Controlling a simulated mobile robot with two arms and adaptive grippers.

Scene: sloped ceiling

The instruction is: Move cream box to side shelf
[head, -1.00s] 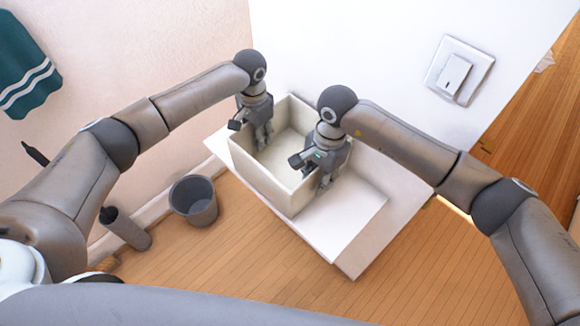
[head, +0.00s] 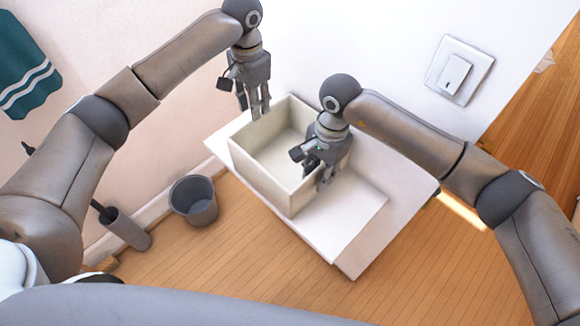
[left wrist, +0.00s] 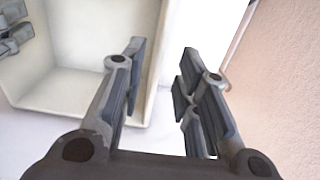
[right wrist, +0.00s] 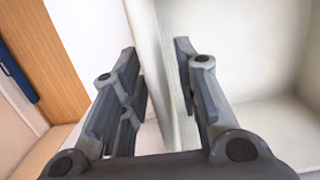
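The cream box (head: 270,182) is an open-topped, empty box standing flat on a white shelf-like surface (head: 345,228) by the wall. Its inside also shows in the left wrist view (left wrist: 85,45) and the right wrist view (right wrist: 245,60). My left gripper (head: 256,113) is open and empty, above the box's back left rim, with the box wall below its fingers. My right gripper (head: 322,183) is at the box's right wall. Its fingers are apart with the wall between them, one finger inside the box and one outside; I cannot tell whether either touches it.
A grey bin (head: 194,200) and a dark cylindrical holder (head: 126,229) stand on the wooden floor at left. A teal towel (head: 25,70) hangs on the left wall. A light switch (head: 459,70) is on the white wall. The surface is bare in front of the box.

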